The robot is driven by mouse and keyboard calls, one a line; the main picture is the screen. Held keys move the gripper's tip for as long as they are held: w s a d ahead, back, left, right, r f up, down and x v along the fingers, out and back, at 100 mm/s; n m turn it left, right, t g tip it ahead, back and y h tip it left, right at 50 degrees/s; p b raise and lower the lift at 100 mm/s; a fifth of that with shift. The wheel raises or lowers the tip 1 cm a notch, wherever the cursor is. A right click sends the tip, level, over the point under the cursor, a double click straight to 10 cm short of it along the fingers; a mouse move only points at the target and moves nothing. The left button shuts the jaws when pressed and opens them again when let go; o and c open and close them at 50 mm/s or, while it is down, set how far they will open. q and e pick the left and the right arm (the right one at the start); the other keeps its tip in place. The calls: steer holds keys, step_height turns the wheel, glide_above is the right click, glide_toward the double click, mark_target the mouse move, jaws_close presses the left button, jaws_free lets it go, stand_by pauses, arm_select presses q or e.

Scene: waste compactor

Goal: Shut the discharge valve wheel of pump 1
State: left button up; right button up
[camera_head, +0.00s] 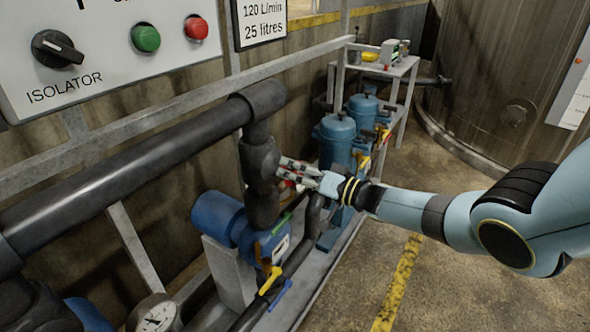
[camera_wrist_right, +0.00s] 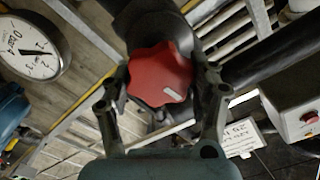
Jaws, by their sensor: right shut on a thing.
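The red lobed valve wheel (camera_wrist_right: 160,75) fills the centre of the right wrist view, with a short pale mark on its face. My right gripper (camera_head: 283,171) reaches in from the right in the head view to the dark vertical pipe (camera_head: 260,165). In the wrist view its two fingers stand on either side of the wheel and it is shut on it. In the head view the fingers mostly hide the wheel. A blue pump (camera_head: 218,218) sits below the pipe; I cannot read its number. My left gripper is out of view.
A control panel (camera_head: 105,80) with an isolator knob and green and red buttons is at upper left. A pressure gauge (camera_wrist_right: 32,48) shows at left in the wrist view. Blue vessels (camera_head: 336,138) stand behind the gripper. The floor (camera_head: 450,290) at lower right is clear.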

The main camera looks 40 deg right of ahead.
steer(key=shift+f+m, duration=0.15)
steer(key=shift+m, duration=0.55)
steer(key=shift+s, duration=0.1)
steer(key=o, duration=1.2)
steer(key=shift+c, duration=0.2)
steer(key=v, duration=1.2)
